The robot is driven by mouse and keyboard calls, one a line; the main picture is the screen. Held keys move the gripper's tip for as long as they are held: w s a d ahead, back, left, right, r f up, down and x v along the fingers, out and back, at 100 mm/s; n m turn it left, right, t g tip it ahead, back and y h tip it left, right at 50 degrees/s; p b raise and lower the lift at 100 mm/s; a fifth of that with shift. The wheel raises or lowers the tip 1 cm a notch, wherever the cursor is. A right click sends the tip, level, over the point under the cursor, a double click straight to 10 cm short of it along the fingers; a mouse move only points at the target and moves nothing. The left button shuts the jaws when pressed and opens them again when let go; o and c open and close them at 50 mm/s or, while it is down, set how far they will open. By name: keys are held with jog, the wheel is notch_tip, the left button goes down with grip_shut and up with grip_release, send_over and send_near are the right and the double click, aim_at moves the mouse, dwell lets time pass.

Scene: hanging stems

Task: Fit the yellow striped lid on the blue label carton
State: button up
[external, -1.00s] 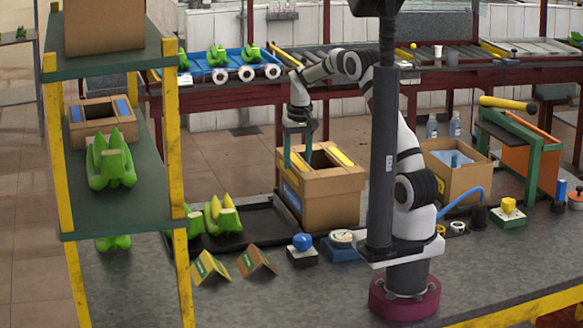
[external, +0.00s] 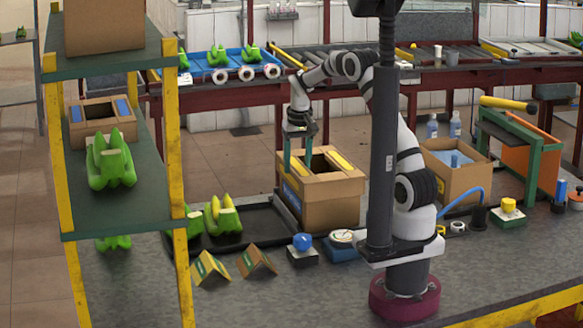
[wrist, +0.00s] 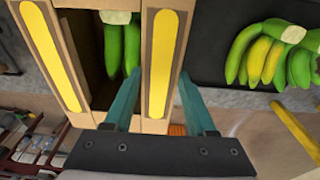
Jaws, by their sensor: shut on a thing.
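The yellow striped lid (external: 341,161) is a brown cardboard frame with an open middle and two yellow stripes. It is over the top of the blue label carton (external: 335,212); I cannot tell whether it is fully seated. The carton's blue label (external: 291,197) faces left. My gripper (external: 296,165) points down and is shut on the lid's left side bar. In the wrist view, my gripper (wrist: 158,85) has one teal finger on each side of the striped bar of the lid (wrist: 162,62). Green bananas (wrist: 122,50) show through the lid's opening.
A black tray (external: 258,229) with bananas (external: 222,217) lies left of the carton. Folded cards (external: 212,270), a blue-knobbed box (external: 302,249) and a dial scale (external: 342,243) stand in front. An open carton (external: 451,178) is to the right. A shelf rack (external: 120,195) rises at left.

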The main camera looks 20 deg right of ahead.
jog(key=o, duration=1.3)
jog(key=shift+o, duration=0.2)
jog(key=shift+r, duration=0.2)
jog(key=shift+r, duration=1.15)
jog(key=shift+r, duration=0.15)
notch_tip(320, 180, up, 7)
dwell(0.3)
dwell(0.5)
